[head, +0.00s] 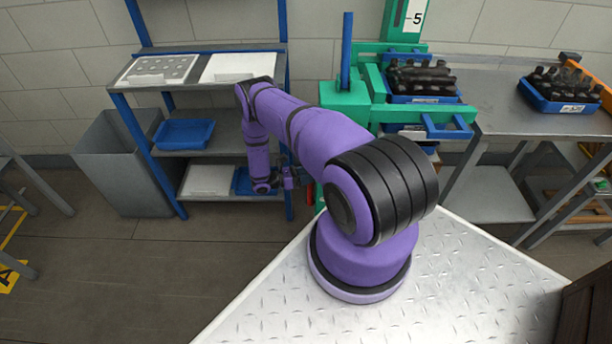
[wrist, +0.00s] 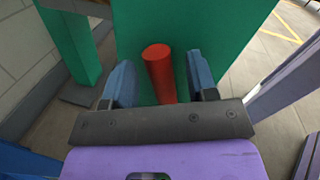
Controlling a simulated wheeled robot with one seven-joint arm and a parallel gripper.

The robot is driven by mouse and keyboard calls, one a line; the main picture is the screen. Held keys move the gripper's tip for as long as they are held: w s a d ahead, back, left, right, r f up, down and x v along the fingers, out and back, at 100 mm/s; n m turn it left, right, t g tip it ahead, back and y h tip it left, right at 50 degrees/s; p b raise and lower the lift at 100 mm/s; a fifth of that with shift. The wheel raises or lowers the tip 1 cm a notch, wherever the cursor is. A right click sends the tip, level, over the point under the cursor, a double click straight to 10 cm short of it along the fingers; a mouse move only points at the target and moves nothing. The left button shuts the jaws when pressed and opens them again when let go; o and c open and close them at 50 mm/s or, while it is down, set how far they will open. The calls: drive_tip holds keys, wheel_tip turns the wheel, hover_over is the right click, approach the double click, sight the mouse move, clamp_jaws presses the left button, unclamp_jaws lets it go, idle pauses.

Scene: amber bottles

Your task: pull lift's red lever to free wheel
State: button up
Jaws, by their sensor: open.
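The red lever (wrist: 159,72) is a short red cylinder in front of a green panel (wrist: 215,22) of the lift in the wrist view. My gripper (wrist: 161,80) is open, with one blue finger on each side of the lever. Gaps show between the lever and both fingers, so it is not gripped. I cannot pick out a wheel in either view.
The lift holds a blue crate (head: 455,98) of dark bottles. A blue-framed shelf (head: 215,140) with trays stands close behind my gripper. A grey bin (head: 115,165) is at left. A metal table (head: 500,105) with another blue crate (head: 540,103) is at right.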

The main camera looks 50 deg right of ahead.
clamp_jaws()
drive_tip(key=s+a+f+m+g, duration=0.1)
drive_tip(key=s+a+m+g, duration=0.1)
drive_tip(key=s+a+m, duration=0.5)
drive_tip(key=shift+a+f+m+h, duration=0.3)
drive_tip(key=shift+a+m, duration=0.4)
drive_tip(key=shift+m, duration=1.2)
drive_tip(key=shift+a, duration=0.1)
unclamp_jaws()
